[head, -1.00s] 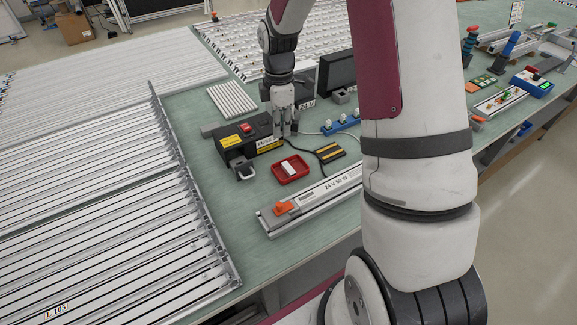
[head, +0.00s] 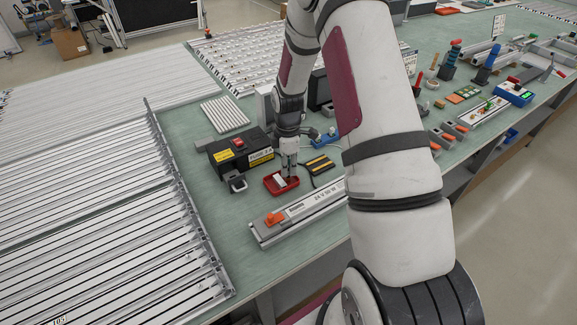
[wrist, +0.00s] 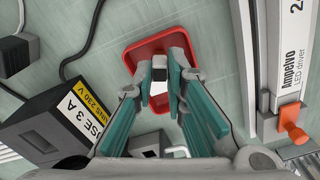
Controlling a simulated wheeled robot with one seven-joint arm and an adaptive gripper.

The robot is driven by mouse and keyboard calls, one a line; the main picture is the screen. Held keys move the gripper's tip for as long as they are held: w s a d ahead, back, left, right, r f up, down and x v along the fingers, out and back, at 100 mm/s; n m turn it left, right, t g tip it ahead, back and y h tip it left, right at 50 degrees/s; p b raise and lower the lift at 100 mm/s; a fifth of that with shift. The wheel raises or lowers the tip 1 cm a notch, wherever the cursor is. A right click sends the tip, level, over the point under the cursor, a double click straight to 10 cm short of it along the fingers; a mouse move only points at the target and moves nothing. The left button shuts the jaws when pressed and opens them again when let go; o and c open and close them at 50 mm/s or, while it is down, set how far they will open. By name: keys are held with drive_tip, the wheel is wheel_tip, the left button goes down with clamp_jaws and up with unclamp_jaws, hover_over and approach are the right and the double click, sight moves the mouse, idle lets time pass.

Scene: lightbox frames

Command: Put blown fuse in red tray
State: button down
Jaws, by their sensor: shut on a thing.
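The red tray (head: 269,188) lies on the green bench top in front of the black fuse box (head: 226,169). My gripper (head: 289,177) points down over the tray's right part. In the wrist view my gripper (wrist: 160,82) is shut on a small piece with a dark middle (wrist: 160,74), which appears to be the blown fuse. The red tray (wrist: 138,52) is directly behind the fingertips there. Whether the fuse touches the tray floor I cannot tell. The fingers partly hide the tray and the white label in it.
A long LED driver on a rail (head: 300,209) with an orange end lies in front of the tray. Some bare green bench lies left of the tray.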

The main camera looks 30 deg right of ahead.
drive_tip(key=shift+f, duration=0.1)
drive_tip(key=c, duration=1.6)
unclamp_jaws()
drive_tip(key=s+a+r+m+t+b, duration=0.1)
drive_tip(key=s+a+r+m, duration=0.1)
drive_tip(key=r, duration=0.9)
drive_tip(key=s+a+r+m+b, duration=0.1)
drive_tip(key=a+r, duration=0.2)
drive_tip(key=r, duration=0.8)
drive_tip(key=s+a+r+m+t, duration=0.1)
drive_tip(key=s+a+r+m, duration=0.2)
drive_tip(key=s, duration=0.4)
drive_tip(key=s+a+r+m+t, duration=0.2)
drive_tip(key=s+a+r+m, duration=0.1)
drive_tip(key=s+r+m, duration=0.1)
drive_tip(key=s+a+r+m+t, duration=0.1)
drive_tip(key=s+a+r+m, duration=0.2)
drive_tip(key=s+r, duration=0.3)
drive_tip(key=s+a, duration=0.1)
drive_tip(key=s, duration=0.2)
drive_tip(key=shift+s+m+t, duration=0.3)
